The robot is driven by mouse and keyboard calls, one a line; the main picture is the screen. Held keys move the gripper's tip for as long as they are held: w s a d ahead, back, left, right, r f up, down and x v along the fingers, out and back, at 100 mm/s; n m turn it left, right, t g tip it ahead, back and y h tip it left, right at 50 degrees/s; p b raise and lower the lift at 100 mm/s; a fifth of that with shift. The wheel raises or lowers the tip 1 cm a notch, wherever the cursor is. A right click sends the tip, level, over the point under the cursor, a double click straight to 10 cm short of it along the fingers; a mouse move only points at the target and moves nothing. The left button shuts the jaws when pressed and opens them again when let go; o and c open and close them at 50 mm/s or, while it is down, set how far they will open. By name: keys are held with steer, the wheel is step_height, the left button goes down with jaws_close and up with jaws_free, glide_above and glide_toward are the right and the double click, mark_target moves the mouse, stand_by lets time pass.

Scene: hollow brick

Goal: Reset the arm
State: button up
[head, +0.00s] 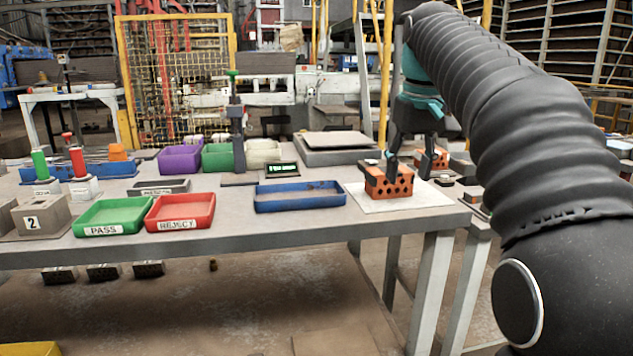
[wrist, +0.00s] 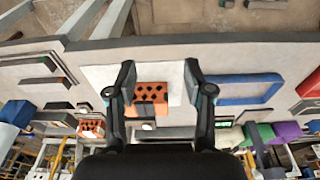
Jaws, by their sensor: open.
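My gripper (head: 408,163) is at the right side of the table in the head view, pointing down. In the wrist view my gripper (wrist: 159,80) is open, its two fingers apart with nothing held between them. An orange hollow brick with dark holes (head: 388,184) sits on a white sheet (head: 418,200) at the table's right end. In the wrist view the brick (wrist: 152,92) appears between the fingers. I cannot tell whether a finger touches it. My dark ribbed arm covers the right of the head view.
A blue tray (head: 300,205) lies left of the sheet. A red REJECT tray (head: 180,222) and a green PASS tray (head: 112,228) are farther left. A second orange brick (head: 436,158) stands behind the gripper. A grey scale-like platform (head: 335,158) is at the back.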

steer(key=s+f+m+t, duration=0.2)
steer(key=s+f+t, duration=0.1)
steer(key=s+f, duration=2.2)
steer(key=shift+a+f+t, duration=0.15)
steer(key=shift+f+t, duration=0.05)
steer(key=shift+t, duration=0.1)
